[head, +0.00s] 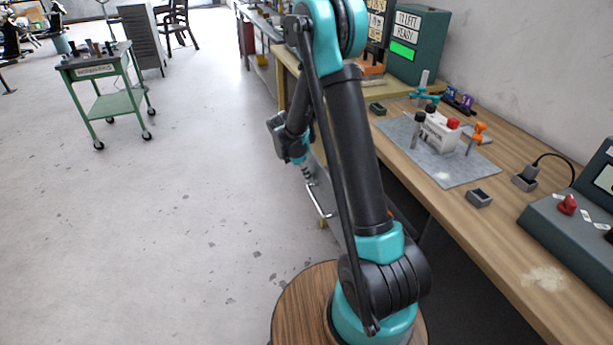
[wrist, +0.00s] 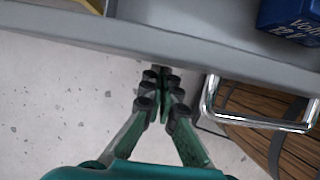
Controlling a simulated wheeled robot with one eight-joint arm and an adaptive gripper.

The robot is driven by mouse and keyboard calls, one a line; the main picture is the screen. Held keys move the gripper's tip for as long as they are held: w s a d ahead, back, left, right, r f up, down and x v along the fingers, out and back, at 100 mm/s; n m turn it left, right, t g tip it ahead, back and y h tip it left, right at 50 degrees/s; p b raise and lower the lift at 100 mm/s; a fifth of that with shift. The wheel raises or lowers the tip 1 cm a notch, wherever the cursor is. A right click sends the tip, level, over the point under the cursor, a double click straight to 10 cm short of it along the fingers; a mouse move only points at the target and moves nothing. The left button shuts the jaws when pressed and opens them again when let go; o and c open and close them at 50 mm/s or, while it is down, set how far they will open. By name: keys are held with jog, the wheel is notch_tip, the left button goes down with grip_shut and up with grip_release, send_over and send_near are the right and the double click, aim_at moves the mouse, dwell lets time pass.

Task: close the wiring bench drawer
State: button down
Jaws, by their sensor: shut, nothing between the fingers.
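The wiring bench drawer (wrist: 100,38) stands open in the wrist view; its grey front rim crosses the top, and I see part of its inside. Its chrome bar handle (wrist: 255,122) sticks out from the front at the right. In the head view the handle (head: 317,205) shows left of my arm, which hides much of the drawer. My gripper (wrist: 162,76) is shut and empty, its fingertips close to the drawer front and left of the handle. I cannot tell whether they touch it. In the head view the fingertips are not clear.
A dark blue box (wrist: 290,18) lies inside the drawer. The wooden bench top (head: 440,205) at the right carries a grey mat (head: 460,175), small parts and a control box (head: 575,225). A green cart (head: 110,104) stands far left. The floor left of the bench is clear.

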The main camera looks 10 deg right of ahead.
jog(key=w+d, duration=0.1)
jog(key=d, duration=0.6)
jog(key=w+d, duration=0.1)
jog(key=d, duration=0.5)
jog(key=w+d, duration=0.2)
jog(key=d, duration=0.5)
jog(key=shift+w+d, duration=0.1)
jog(key=shift+d, duration=0.25)
jog(key=shift+d, duration=0.1)
jog(key=shift+a, duration=0.55)
jog(key=a, duration=0.3)
jog(key=shift+s+a, duration=0.2)
jog(key=shift+s, duration=0.15)
jog(key=w+v, duration=0.1)
jog(key=v, duration=0.9)
jog(key=s+a+m+t+y, duration=0.1)
jog(key=s+a+m, duration=0.3)
jog(key=s+m, duration=0.6)
jog(key=s+a+m+t+y, duration=0.2)
jog(key=s+m, duration=0.8)
jog(key=s, duration=1.2)
jog(key=shift+s+a+r+y, duration=0.3)
jog(key=shift+a+y, duration=0.4)
jog(key=shift+a, duration=0.35)
